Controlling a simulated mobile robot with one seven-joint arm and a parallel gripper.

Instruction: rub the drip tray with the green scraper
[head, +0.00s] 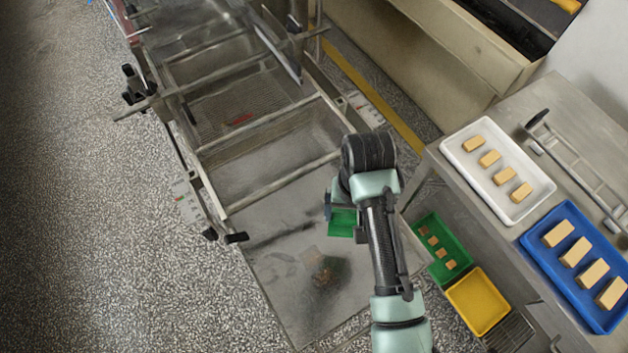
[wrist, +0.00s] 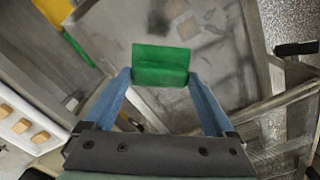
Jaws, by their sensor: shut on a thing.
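The green scraper (head: 342,222) is held in my gripper (head: 338,208), over the upper right part of the drip tray. In the wrist view the scraper (wrist: 162,57) sits between the two blue fingers (wrist: 160,78), which are shut on it. The drip tray (head: 290,295) is a flat grey metal sheet at the lower end of the machine frame. It has a dark brown smear (head: 325,272) and grey smudges, below and left of the scraper. The tray also shows in the wrist view (wrist: 222,55). I cannot tell whether the scraper touches it.
The metal machine frame (head: 265,190) with crossbars and side knobs extends up and left. At right, a steel table carries a white tray (head: 480,200) and a blue tray (head: 565,225) of tan blocks. Green (head: 455,240) and yellow (head: 480,300) bins lie below.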

